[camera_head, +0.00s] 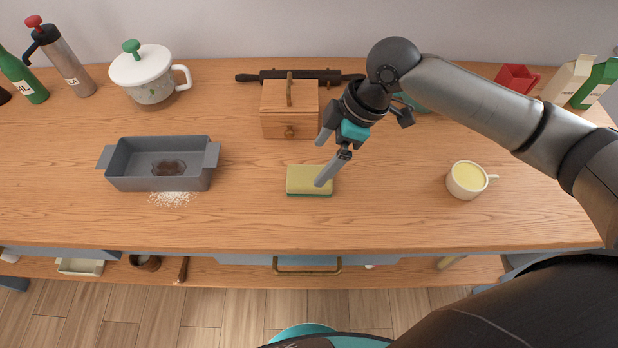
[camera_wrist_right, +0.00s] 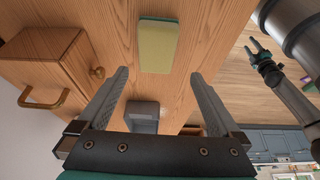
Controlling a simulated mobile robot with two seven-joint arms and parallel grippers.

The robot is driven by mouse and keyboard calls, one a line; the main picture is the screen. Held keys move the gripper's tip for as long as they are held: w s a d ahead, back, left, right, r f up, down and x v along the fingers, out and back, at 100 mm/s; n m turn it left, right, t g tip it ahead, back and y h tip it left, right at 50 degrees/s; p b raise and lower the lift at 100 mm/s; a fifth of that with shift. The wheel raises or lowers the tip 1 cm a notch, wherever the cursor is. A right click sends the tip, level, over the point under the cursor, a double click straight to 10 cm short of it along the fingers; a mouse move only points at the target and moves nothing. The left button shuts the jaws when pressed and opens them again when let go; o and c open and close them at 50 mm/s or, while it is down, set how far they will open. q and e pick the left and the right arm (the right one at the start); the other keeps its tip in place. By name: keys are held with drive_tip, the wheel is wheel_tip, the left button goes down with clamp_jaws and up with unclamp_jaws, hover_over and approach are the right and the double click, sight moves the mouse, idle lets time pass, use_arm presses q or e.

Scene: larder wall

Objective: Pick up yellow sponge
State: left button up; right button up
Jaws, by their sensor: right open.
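The yellow sponge (camera_head: 304,181) with a dark green underside lies flat on the wooden counter, near its front middle. My right gripper (camera_head: 320,163) is open and empty, above the counter; in the head view one fingertip overlaps the sponge's right part. In the right wrist view the sponge (camera_wrist_right: 158,45) shows whole, ahead of the spread fingers (camera_wrist_right: 157,73) and roughly centred, apart from both. My left gripper (camera_wrist_right: 254,48) shows small at the upper right of the right wrist view, away from the sponge, its two fingers apart.
A wooden box (camera_head: 289,104) with a handle and knob stands just behind the sponge. A grey baking tin (camera_head: 130,182) is to the left, with white powder before it. A mug (camera_head: 466,181) is to the right. The counter between tin and sponge is clear.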

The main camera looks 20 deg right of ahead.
sight(311, 176)
drive_tip(key=x, duration=0.2)
drive_tip(key=shift+w+a+f, duration=0.1)
drive_tip(key=shift+a+f, duration=0.05)
drive_tip(key=shift+f, duration=0.25)
drive_tip(key=shift+a+f, duration=0.1)
drive_tip(key=shift+f, duration=0.35)
drive_tip(key=x, duration=0.1)
drive_tip(key=b+x, duration=0.1)
drive_tip(key=x, duration=0.1)
drive_tip(key=shift+w+d+f, duration=0.2)
drive_tip(key=shift+d+f, duration=0.05)
drive_tip(key=shift+f, duration=0.15)
drive_tip(key=shift+w+a+f, duration=0.1)
drive_tip(key=shift+a+f, duration=0.1)
drive_tip(key=shift+f, duration=0.3)
use_arm(q)
drive_tip(key=shift+w+f, duration=0.75)
drive_tip(key=shift+w, duration=0.2)
drive_tip(key=shift+s, duration=0.2)
drive_tip(key=shift+r, duration=0.2)
use_arm(e)
drive_tip(key=shift+f, duration=0.2)
drive_tip(key=c, duration=1.2)
use_arm(q)
drive_tip(key=shift+f, duration=0.1)
